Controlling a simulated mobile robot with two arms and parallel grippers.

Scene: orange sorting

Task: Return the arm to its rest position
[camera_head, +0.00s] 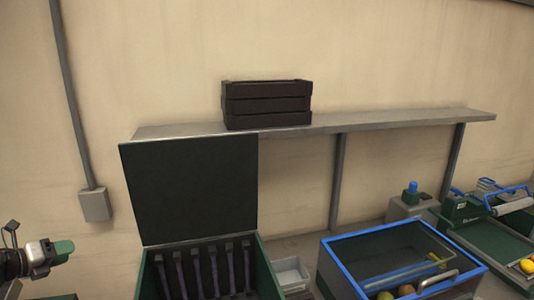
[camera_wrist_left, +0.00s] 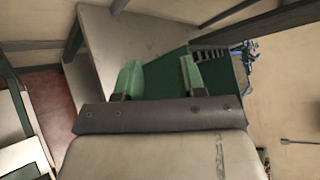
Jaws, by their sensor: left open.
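My left gripper (camera_head: 64,248) is at the far left edge of the head view, with only its front part and green fingertips showing. It is left of the open dark green box and apart from it. In the left wrist view its two green fingers (camera_wrist_left: 160,78) stand apart with nothing between them. My right gripper is not in view.
A dark green box (camera_head: 262,262) with a raised lid (camera_head: 190,190) and several slots stands at bottom centre. A blue-rimmed bin (camera_head: 340,238) holds fruit. A black crate (camera_head: 268,106) sits on a wall shelf (camera_head: 400,121). A small white container (camera_head: 291,273) stands between box and bin.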

